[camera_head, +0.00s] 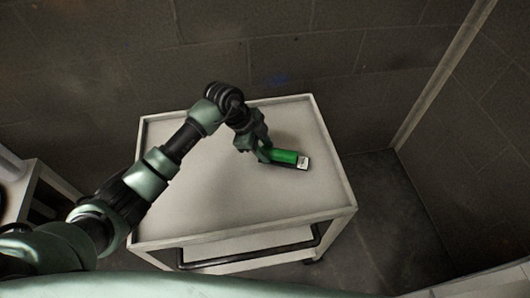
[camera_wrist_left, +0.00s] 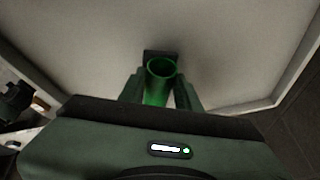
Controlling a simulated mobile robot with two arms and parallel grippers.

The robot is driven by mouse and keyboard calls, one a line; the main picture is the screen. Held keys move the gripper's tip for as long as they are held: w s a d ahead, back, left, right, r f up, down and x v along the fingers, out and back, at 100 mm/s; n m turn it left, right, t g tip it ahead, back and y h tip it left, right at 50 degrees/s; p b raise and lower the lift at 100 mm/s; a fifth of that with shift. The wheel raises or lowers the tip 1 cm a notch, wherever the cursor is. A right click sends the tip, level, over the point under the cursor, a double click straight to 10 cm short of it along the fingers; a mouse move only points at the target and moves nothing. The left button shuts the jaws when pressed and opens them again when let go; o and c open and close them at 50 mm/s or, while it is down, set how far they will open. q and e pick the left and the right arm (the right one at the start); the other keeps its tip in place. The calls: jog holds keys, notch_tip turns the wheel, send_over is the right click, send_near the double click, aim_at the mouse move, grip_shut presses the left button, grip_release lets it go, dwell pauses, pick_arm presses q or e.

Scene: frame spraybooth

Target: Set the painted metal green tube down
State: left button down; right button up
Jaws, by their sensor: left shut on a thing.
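The green tube (camera_head: 284,156) is over the right part of the light-coloured cart top (camera_head: 190,205) in the head view. A dark part with a white patch shows at its right end. In the left wrist view the tube (camera_wrist_left: 157,90) shows its round open end between the two fingers, with a dark square piece beyond it. My left gripper (camera_head: 264,153) is shut on the tube. I cannot tell whether the tube touches the cart top. My right gripper is not in view.
The cart top has a raised rim and is otherwise bare, with free room left of and in front of the tube. A dark handle bar (camera_head: 250,257) runs along its near side. Dark block walls stand behind and to the right. Another light-coloured piece of furniture (camera_head: 22,180) stands at the left.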

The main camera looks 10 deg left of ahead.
pick_arm(q)
notch_tip(320, 180, down, 2)
jog(key=shift+f, duration=0.25)
jog(key=c, duration=1)
grip_release()
jog(key=v, duration=1.2)
jog(key=shift+b, duration=0.4)
